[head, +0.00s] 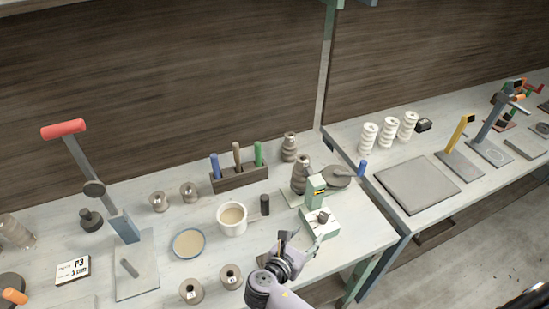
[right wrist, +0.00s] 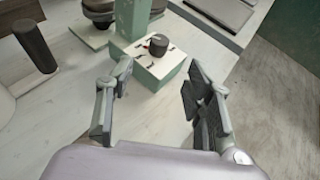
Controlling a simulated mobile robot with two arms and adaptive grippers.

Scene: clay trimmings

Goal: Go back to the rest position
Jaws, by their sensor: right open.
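My right gripper (head: 288,242) is over the front edge of the workbench in the head view, in front of a small green and white device with a dark knob (head: 322,217). In the right wrist view my right gripper (right wrist: 160,105) has its two fingers wide apart with only pale bench top between them. The green and white device (right wrist: 150,65) stands just beyond the fingertips there, apart from them. My left gripper does not show in either view.
A white cup (head: 233,230), a blue-rimmed dish (head: 188,243) and a dark cylinder (head: 265,205) stand left of the gripper. A red-handled lever press (head: 124,228) is farther left. A tool rack (head: 240,178) stands behind. A second bench (head: 480,186) is at right.

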